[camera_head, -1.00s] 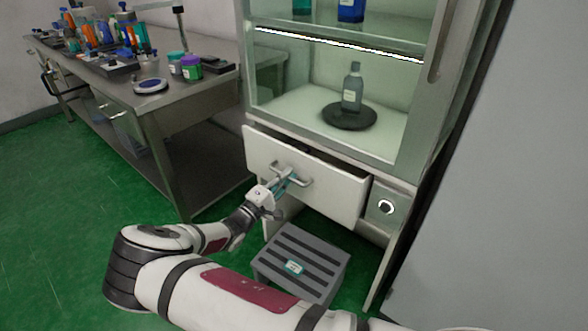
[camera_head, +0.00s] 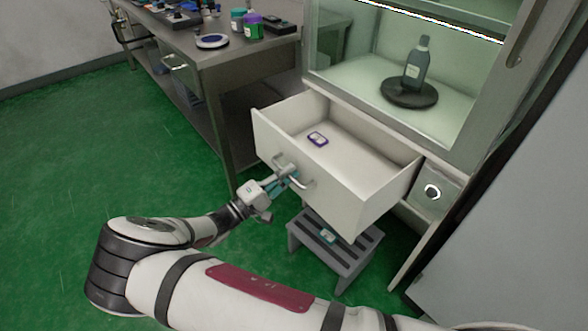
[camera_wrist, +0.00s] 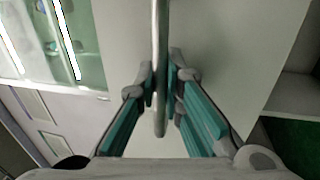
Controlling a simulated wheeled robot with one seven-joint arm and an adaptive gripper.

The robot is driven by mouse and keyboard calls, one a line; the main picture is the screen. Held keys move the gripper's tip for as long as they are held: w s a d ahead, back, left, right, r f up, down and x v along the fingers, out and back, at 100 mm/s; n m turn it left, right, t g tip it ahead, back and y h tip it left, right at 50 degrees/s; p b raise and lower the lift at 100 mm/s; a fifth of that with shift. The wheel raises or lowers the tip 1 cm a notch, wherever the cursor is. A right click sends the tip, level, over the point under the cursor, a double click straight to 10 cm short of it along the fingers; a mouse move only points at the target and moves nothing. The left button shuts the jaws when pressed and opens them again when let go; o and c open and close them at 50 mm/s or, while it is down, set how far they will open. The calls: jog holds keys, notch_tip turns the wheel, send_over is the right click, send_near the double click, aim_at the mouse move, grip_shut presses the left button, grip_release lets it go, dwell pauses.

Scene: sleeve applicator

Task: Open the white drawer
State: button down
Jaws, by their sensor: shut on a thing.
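The white drawer (camera_head: 345,200) below the glass cabinet is pulled well out, and its inside shows. A small purple and white item (camera_head: 318,139) lies on the drawer floor toward the left. A metal bar handle (camera_head: 306,182) is on the drawer front. My gripper (camera_head: 290,173) is shut on this handle, toward its left end. In the wrist view the handle bar (camera_wrist: 159,60) runs between the two teal fingers (camera_wrist: 160,85), with the white drawer front (camera_wrist: 220,50) behind it.
A grey step stool (camera_head: 345,255) stands on the green floor below the drawer. A dark bottle (camera_head: 416,65) stands on a round black plate in the cabinet. A metal workbench (camera_head: 240,62) is at the left. The green floor (camera_head: 60,180) at left is clear.

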dwell(0.3)
jog(key=c, duration=1.7)
grip_release()
jog(key=v, duration=1.2)
